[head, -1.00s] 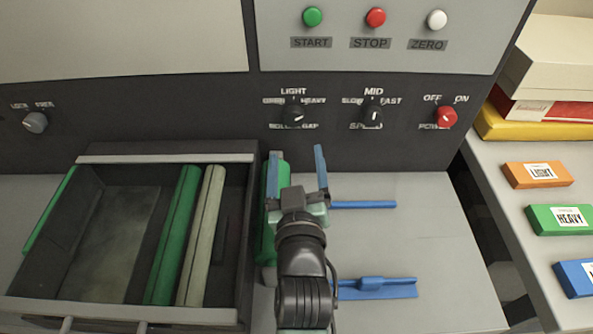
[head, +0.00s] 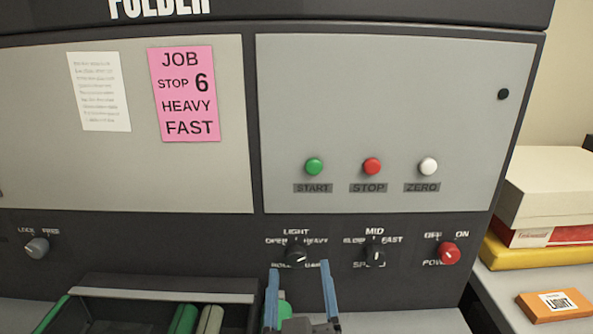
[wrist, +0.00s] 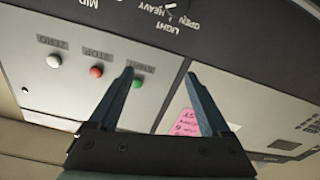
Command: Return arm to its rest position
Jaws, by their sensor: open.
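My gripper (head: 300,289) is at the bottom of the head view, its two blue fingers apart and pointing up, with nothing between them. It is in front of the dark lower panel of the folder machine (head: 390,110), just below the roller gap knob (head: 296,254). In the wrist view my gripper (wrist: 160,88) shows two dark fingers spread apart with the machine's front beyond, seen upside down. The rest of my arm is mostly out of the head view.
An open drawer (head: 165,289) with green and pale rollers is at bottom left. Start (head: 314,166), stop (head: 372,166) and zero (head: 428,167) buttons sit on the grey panel.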

